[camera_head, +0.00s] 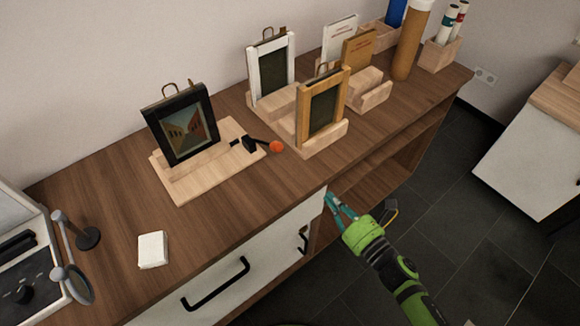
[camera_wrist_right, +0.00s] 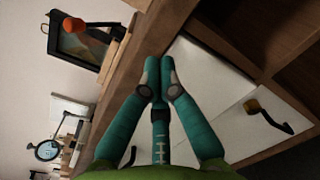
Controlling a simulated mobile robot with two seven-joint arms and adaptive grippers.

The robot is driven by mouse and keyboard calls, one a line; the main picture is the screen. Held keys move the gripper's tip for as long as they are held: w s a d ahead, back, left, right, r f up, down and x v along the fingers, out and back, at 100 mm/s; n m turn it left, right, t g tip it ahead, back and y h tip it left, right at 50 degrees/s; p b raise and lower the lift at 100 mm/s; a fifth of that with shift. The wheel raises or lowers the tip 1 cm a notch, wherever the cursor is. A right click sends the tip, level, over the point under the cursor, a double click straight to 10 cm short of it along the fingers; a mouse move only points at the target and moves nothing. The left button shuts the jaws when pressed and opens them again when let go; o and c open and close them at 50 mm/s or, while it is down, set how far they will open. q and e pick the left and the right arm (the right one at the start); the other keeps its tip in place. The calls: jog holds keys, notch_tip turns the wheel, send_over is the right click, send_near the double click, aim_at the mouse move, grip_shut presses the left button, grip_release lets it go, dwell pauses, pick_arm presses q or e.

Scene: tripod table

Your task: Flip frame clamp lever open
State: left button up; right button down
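A black picture frame (camera_head: 184,127) stands upright on a pale wooden base (camera_head: 228,131) on the cabinet top. The clamp lever, a short black arm with an orange ball knob (camera_head: 277,147), lies at the right end of that base. The orange knob also shows in the right wrist view (camera_wrist_right: 73,25), in front of the black frame (camera_wrist_right: 88,45). My right gripper (camera_head: 334,197) is in front of the cabinet's front edge, to the right of and nearer than the knob, apart from it. In the wrist view its fingertips (camera_wrist_right: 159,76) are together with nothing between them. My left gripper is not in view.
White and wooden frames (camera_head: 322,107) stand on holders behind and right of the lever. Drawer handles (camera_head: 216,284) stick out from the cabinet front. A white block (camera_head: 152,249) and a stand (camera_head: 85,238) are at the left. The cabinet top before the lever is clear.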

pick_arm(q)
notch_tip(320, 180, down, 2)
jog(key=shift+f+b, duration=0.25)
jog(key=shift+b, duration=0.5)
pick_arm(e)
jog(key=s+a+r+n+y, duration=0.1)
jog(key=a+r+n+y, duration=0.2)
jog(key=r+n, duration=0.4)
jog(key=shift+s+a+n+g+y, duration=0.35)
jog(key=shift+n+y, duration=0.35)
jog(key=shift+n, duration=0.3)
jog(key=p+x, duration=0.2)
jog(key=x, duration=0.8)
jog(key=shift+w+p, duration=0.15)
jog(key=shift+p, duration=0.15)
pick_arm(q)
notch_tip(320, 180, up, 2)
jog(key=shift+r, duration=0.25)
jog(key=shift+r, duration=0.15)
